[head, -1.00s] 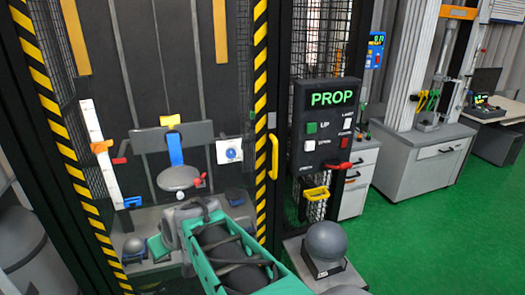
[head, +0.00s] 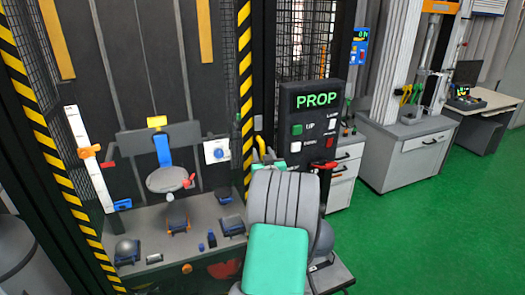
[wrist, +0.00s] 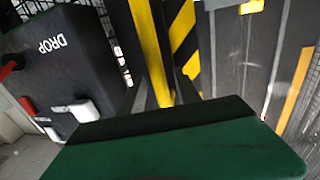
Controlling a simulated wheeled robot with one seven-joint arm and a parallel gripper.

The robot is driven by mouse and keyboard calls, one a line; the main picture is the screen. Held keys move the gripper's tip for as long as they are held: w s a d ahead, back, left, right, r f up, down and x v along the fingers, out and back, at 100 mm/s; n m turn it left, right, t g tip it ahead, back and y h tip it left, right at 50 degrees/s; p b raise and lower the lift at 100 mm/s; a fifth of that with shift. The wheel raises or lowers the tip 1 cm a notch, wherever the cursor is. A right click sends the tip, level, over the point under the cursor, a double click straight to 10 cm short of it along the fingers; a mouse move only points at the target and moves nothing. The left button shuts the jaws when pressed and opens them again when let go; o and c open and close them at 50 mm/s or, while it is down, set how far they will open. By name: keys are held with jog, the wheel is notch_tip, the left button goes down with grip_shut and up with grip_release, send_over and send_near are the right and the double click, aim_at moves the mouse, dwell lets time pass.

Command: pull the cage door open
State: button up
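The cage door's striped yellow-and-black edge (head: 245,90) stands upright in the head view, left of the control box. Its yellow handle (head: 261,147) is mostly hidden behind my arm there. In the wrist view a yellow bar, apparently the handle (wrist: 150,45), runs down toward my gripper (wrist: 158,92), with dark fingertips on either side of it. The green gripper body covers the lower part of that view. I cannot tell whether the fingers press on the bar. The door looks closed, though its fit against the frame is hard to see.
Green floor (head: 440,220) is clear on the right.

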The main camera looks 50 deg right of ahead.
jog(key=shift+w, duration=0.1)
grip_shut()
dwell(0.4)
dwell(1.0)
